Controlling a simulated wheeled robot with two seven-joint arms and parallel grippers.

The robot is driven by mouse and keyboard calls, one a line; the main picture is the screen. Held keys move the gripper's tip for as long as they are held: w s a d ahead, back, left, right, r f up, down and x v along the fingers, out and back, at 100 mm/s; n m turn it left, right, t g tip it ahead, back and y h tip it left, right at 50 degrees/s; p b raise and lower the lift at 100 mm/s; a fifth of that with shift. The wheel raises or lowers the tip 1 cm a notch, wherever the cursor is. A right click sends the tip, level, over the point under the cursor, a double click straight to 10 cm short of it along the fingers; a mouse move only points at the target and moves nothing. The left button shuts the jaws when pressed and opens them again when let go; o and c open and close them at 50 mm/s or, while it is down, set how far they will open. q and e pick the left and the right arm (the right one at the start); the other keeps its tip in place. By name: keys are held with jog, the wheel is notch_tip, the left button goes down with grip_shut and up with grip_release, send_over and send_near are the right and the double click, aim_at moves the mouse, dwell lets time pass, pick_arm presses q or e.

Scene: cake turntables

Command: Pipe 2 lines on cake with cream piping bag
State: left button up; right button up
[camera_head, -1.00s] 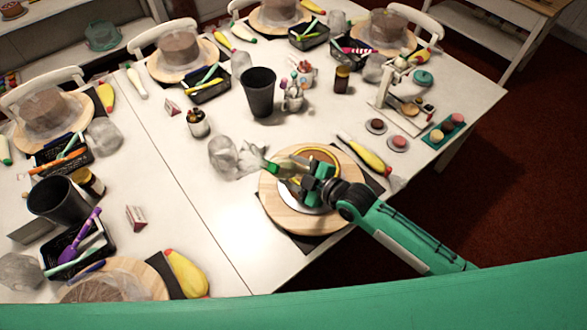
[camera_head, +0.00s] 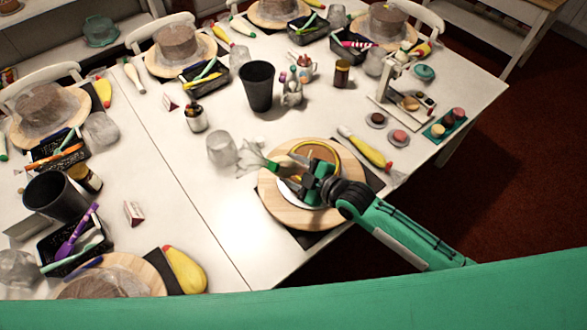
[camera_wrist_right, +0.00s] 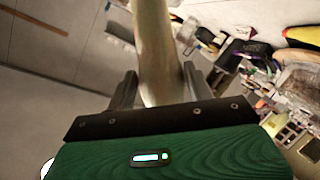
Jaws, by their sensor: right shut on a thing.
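My right gripper (camera_head: 311,183) is shut on the cream piping bag (camera_head: 252,160) above the turntable. The bag's pale, translucent end sticks out to the left of the jaws. In the right wrist view the bag (camera_wrist_right: 158,45) is a pale, smooth tube between the two fingers (camera_wrist_right: 158,90). The round wooden turntable (camera_head: 283,213) stands near the table's front edge. A round brown cake with a yellow rim (camera_head: 329,152) shows behind the gripper, which partly hides it. I cannot see the bag's tip or whether it touches the cake. My left gripper is not in view.
A clear glass (camera_head: 221,149) stands just left of the bag. A black cup (camera_head: 258,89) is behind it. A yellow piping bag (camera_head: 365,148) lies right of the turntable. Other cake stations crowd the back and left. Some white tabletop (camera_head: 205,205) is clear left of the turntable.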

jog(key=shift+w+d+b, duration=0.4)
jog(key=shift+w+b, duration=0.2)
jog(key=shift+w, duration=0.3)
jog(key=shift+w+d+b, duration=0.35)
jog(key=shift+w+b, duration=0.2)
jog(key=shift+w, duration=0.3)
jog(key=w+b, duration=0.1)
jog(key=w+d+b, duration=0.1)
jog(key=w, duration=0.1)
jog(key=w+d+b, duration=0.1)
jog(key=shift+w, duration=0.2)
jog(key=o, duration=0.3)
dwell(0.3)
jog(key=shift+r+p, duration=1.45)
jog(key=shift+r, duration=0.6)
